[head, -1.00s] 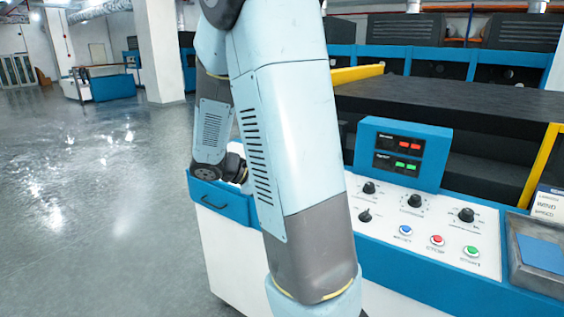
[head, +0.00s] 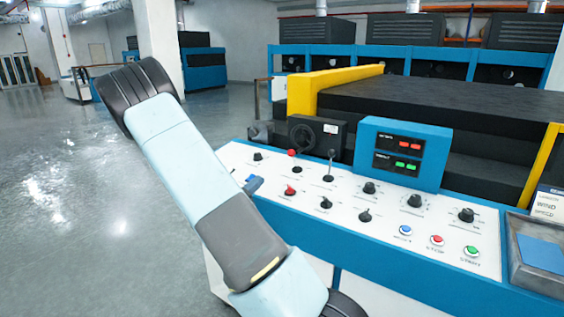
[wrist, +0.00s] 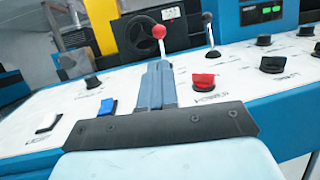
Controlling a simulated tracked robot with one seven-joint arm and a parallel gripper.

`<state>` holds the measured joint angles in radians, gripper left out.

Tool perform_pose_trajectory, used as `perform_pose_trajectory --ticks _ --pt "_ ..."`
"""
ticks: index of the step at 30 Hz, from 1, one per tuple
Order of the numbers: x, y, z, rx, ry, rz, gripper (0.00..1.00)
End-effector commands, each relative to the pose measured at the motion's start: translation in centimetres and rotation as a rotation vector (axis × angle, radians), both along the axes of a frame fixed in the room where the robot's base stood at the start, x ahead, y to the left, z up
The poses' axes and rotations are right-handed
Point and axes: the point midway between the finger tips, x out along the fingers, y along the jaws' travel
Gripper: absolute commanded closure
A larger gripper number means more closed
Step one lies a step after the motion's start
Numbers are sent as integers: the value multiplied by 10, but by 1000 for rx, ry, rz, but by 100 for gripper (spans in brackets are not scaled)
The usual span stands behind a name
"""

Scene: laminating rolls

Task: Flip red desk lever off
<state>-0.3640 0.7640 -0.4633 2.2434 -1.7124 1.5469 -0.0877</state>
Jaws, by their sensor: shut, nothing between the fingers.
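The red desk lever (wrist: 160,31) shows in the wrist view as a thin metal stem with a red ball, standing up just beyond my fingertips. Its foot is hidden behind the fingers. In the head view the red ball (head: 292,152) sits near the back of the white panel, left of a black-tipped lever (head: 331,155). My gripper (wrist: 157,68) is shut and empty in the wrist view, low over the panel and pointing at the lever. I cannot tell whether it touches the stem. In the head view my arm hides most of the gripper.
A red rotary switch (wrist: 205,80) is close to the right of my fingers. A blue rocker switch (wrist: 107,107) and a black knob (wrist: 92,82) are to the left. A black handwheel unit (head: 317,133) stands behind the levers. The display box (head: 403,154) rises farther right.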

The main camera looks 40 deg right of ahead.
Motion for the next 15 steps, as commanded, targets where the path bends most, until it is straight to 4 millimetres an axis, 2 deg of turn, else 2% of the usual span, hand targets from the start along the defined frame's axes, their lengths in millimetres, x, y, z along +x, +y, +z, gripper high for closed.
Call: perform_pose_trajectory --ticks 10,15 --pt "1 0 0 -3 3 3 100" --pt "2 -8 3 -1 2 2 100"
